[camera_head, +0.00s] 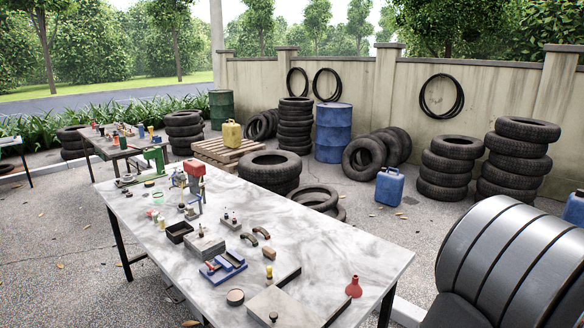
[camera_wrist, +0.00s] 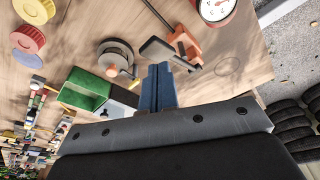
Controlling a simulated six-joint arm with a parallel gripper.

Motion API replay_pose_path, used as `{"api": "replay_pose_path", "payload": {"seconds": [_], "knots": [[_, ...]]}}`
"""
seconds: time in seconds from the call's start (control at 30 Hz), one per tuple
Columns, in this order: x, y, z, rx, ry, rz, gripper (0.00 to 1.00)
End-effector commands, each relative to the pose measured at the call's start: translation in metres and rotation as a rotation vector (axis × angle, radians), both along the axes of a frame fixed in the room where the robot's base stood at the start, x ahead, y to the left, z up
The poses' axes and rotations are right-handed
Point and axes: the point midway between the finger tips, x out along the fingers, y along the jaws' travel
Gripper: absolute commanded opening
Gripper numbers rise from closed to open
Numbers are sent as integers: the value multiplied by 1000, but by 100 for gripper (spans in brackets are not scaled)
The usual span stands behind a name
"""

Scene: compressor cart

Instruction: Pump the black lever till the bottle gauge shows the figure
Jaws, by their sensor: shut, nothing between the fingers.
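In the wrist view, my gripper (camera_wrist: 158,72) shows as two blue fingers pressed together, with nothing between them. It is over a wooden surface (camera_wrist: 95,25). Just beyond the fingertips is a dark, flat-ended piece (camera_wrist: 157,50) beside an orange-red fitting (camera_wrist: 188,42). A thin dark rod (camera_wrist: 160,17) runs from the top edge toward that fitting; I cannot tell which dark part is the black lever. A white-faced dial gauge (camera_wrist: 215,9) with a red rim is cut off at the top, and its reading is too small to make out. The head view does not show my gripper.
Close by in the wrist view are a round grey-and-black part (camera_wrist: 116,56), a green block (camera_wrist: 84,90), and yellow (camera_wrist: 34,9) and pink (camera_wrist: 28,38) discs. The head view shows a marble-topped table (camera_head: 345,250) with tools, stacked tyres (camera_head: 440,168) and a blue drum (camera_head: 333,132).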

Motion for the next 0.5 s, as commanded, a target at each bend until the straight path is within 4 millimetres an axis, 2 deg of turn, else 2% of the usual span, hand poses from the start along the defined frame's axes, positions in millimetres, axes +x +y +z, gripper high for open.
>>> {"api": "replay_pose_path", "payload": {"seconds": [0.3, 0.5], "knots": [[0, 0, 32, -3, -1, 0, 0], [0, 0, 46, -2, -1, 0, 0]]}}
